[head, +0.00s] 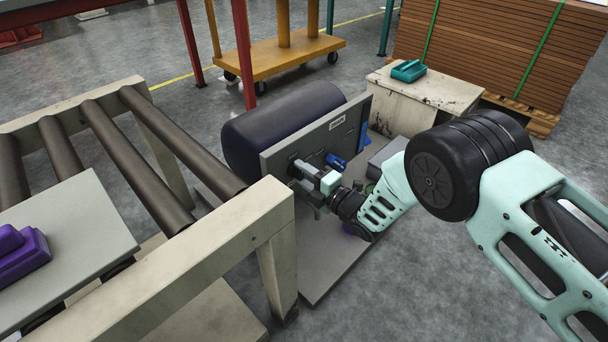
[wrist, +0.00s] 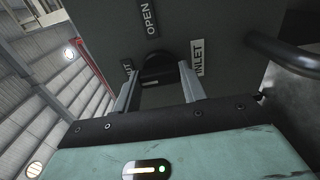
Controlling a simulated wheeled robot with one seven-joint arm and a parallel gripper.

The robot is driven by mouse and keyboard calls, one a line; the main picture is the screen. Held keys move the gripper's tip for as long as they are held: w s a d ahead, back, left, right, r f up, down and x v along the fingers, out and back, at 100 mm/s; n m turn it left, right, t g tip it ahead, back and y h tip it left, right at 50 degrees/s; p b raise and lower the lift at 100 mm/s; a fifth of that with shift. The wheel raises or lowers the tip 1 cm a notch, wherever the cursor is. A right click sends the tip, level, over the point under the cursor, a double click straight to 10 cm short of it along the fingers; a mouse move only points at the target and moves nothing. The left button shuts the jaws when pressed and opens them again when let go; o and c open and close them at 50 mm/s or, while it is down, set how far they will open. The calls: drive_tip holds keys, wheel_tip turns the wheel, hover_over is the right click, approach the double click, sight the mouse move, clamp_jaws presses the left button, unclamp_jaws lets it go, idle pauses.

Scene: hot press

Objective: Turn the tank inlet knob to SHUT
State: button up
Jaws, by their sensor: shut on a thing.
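The black inlet knob (wrist: 157,68) sits on a grey panel (wrist: 100,30), between my two fingers. The panel also shows in the head view (head: 345,122), fixed before a dark cylindrical tank (head: 270,120). My gripper (wrist: 160,85) is shut on the knob; in the head view (head: 302,172) it reaches the panel's lower left and hides the knob. In the wrist view, an OPEN label (wrist: 149,18) is above the knob, an INLET label (wrist: 197,57) right of it, and a label ending in "UT" (wrist: 127,66) left, partly hidden. I cannot tell which label the knob points to.
A blue part (head: 336,160) is on the panel beside my gripper. A roller conveyor (head: 170,150) with a pale frame stands left. A dark curved bar (wrist: 285,55) shows at right in the wrist view. A worn cabinet (head: 425,95) stands behind; open floor lies in front.

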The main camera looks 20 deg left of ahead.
drive_tip(key=o, duration=1)
drive_tip(key=p+v, duration=0.6)
drive_tip(key=v, duration=1.1)
drive_tip(key=shift+s+d+f, duration=0.1)
drive_tip(key=shift+s+d, duration=0.05)
drive_tip(key=shift+d, duration=0.1)
